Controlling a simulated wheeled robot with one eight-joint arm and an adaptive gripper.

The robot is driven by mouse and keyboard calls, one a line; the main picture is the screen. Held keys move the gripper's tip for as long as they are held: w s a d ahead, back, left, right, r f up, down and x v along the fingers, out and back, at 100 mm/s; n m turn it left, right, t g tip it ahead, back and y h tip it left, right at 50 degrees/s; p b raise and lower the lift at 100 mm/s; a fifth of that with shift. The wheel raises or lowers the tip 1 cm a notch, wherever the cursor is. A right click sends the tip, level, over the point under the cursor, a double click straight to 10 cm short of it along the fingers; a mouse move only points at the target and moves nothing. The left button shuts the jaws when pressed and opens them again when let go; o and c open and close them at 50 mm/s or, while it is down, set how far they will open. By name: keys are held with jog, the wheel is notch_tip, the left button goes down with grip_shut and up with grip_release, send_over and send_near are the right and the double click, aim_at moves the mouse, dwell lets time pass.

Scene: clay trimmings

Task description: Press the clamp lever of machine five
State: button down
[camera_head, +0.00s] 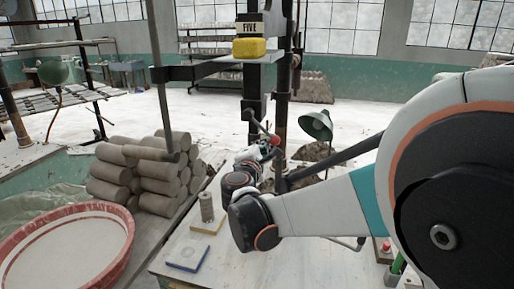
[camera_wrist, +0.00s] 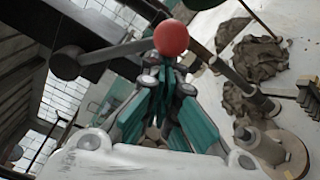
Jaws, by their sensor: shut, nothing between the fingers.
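The clamp lever (camera_head: 261,128) is a thin grey rod on the dark post of the machine marked FIVE (camera_head: 249,27). A red ball knob (camera_head: 276,140) sits at its lower right end. In the wrist view the lever (camera_wrist: 115,53) comes in from the left and ends in the red knob (camera_wrist: 171,37). My gripper (camera_wrist: 166,68) is shut and empty, its teal fingers meeting just below the knob in that view. In the head view my gripper (camera_head: 262,157) is at the knob, partly hidden by my arm. I cannot tell whether the fingers touch the knob.
A yellow block (camera_head: 249,48) sits under the FIVE sign. Below are a clay cylinder (camera_head: 206,206) and a blue-edged tile (camera_head: 188,254) on the bench. A green lamp (camera_head: 317,125) stands behind. Clay rolls (camera_head: 160,188) and a red-rimmed basin (camera_head: 118,226) are at left.

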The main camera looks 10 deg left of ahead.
aim_at(274, 141)
jog(key=d+r+n+p, duration=0.1)
jog(key=d+r+n, duration=0.1)
jog(key=n, duration=0.1)
jog(key=d+r+n, duration=0.1)
jog(key=n, duration=0.1)
jog(key=shift+s+d+r+n+p, duration=0.1)
jog(key=shift+d+r+n+p, duration=0.25)
jog(key=shift+d+r+n, duration=0.05)
jog(key=shift+d+r+n+p, duration=0.3)
jog(key=shift+d+r+n, duration=0.1)
jog(key=shift+r, duration=0.3)
